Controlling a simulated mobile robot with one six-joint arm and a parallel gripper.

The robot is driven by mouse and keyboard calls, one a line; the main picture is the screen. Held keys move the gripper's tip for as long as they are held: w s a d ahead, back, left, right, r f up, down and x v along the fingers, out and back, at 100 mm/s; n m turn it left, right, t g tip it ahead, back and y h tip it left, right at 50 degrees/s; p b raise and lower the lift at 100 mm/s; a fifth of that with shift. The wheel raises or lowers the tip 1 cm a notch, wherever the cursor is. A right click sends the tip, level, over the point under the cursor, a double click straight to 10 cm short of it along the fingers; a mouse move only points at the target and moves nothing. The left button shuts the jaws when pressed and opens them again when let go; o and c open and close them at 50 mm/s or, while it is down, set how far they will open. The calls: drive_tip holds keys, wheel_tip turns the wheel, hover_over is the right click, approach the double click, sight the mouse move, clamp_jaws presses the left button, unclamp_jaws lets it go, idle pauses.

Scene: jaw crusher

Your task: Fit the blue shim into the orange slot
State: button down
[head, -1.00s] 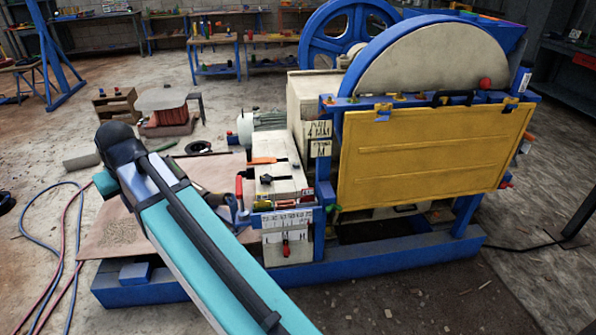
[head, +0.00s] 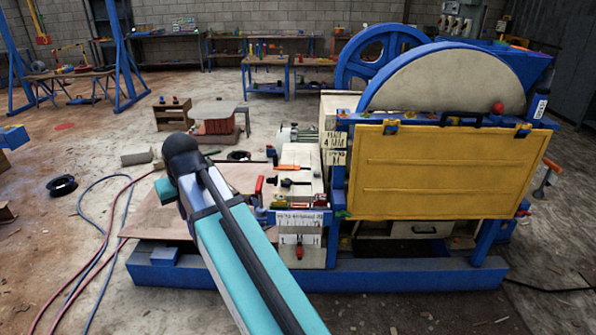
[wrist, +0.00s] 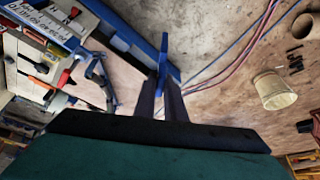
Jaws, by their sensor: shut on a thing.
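My gripper (wrist: 160,103) shows in the wrist view with its dark fingers shut on a blue, thin, upright piece, the blue shim (wrist: 163,62). The shim sticks out beyond the fingertips, above the brown board. In the head view my arm hides the gripper and the shim. An orange strip (head: 287,167) lies on the pale block left of the yellow panel. It also shows in the wrist view (wrist: 38,82), left of the gripper and apart from it. I cannot tell whether this strip is the orange slot.
The crusher's yellow panel (head: 430,172) and blue base beam (head: 400,275) bound the right and front. A pale cup (wrist: 274,90) stands at right in the wrist view. Hoses (head: 100,215) lie on the floor at left.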

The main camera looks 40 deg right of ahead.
drive_tip(key=shift+s+d, duration=0.2)
drive_tip(key=shift+a, duration=0.1)
drive_tip(key=shift+a, duration=0.1)
drive_tip(key=shift+a, duration=0.15)
